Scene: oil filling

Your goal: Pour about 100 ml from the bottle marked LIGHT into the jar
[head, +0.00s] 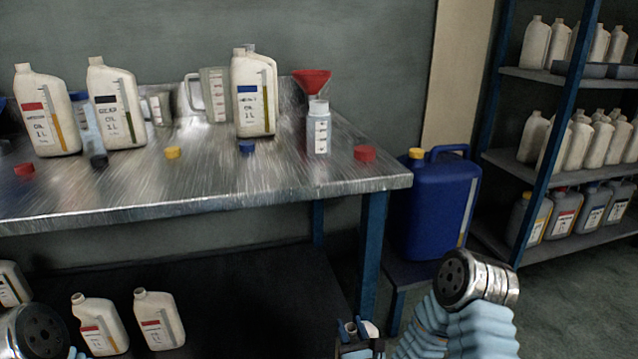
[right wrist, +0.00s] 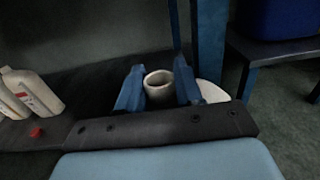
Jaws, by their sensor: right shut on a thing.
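My right gripper (head: 361,342) is low at the bottom of the head view, in front of the bench. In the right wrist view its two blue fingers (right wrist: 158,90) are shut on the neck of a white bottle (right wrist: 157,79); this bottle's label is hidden. My left gripper is out of view.
Loose caps, red (head: 364,153), blue (head: 247,146) and yellow (head: 172,153), lie along the bench (head: 215,187). A blue canister (head: 437,205) stands right of the bench. More bottles (head: 160,318) stand on the lower shelf.

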